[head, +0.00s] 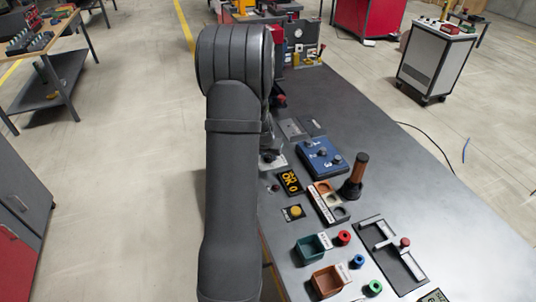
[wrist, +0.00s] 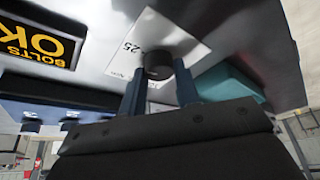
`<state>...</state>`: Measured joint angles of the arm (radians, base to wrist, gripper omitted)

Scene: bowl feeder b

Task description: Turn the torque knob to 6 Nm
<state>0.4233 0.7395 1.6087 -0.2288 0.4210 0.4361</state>
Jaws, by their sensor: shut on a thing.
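The torque knob (wrist: 158,66) is a short black round knob on a white label plate (wrist: 184,45) in the wrist view. A "25" shows on the plate; the other markings are too small or hidden. My gripper (wrist: 159,80) has its two blue fingers on either side of the knob and is shut on it. The knob's pointer and setting cannot be read. In the head view my dark arm hides most of the gripper; a white plate (head: 279,161) shows beside the arm.
A display (head: 290,182) with orange letters is near; it reads "BOLTS OK" in the wrist view (wrist: 38,42). A blue panel (head: 320,155), an upright brown-handled tool (head: 355,177), a green bin (head: 312,248) and a brown bin (head: 328,281) stand on the grey bench.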

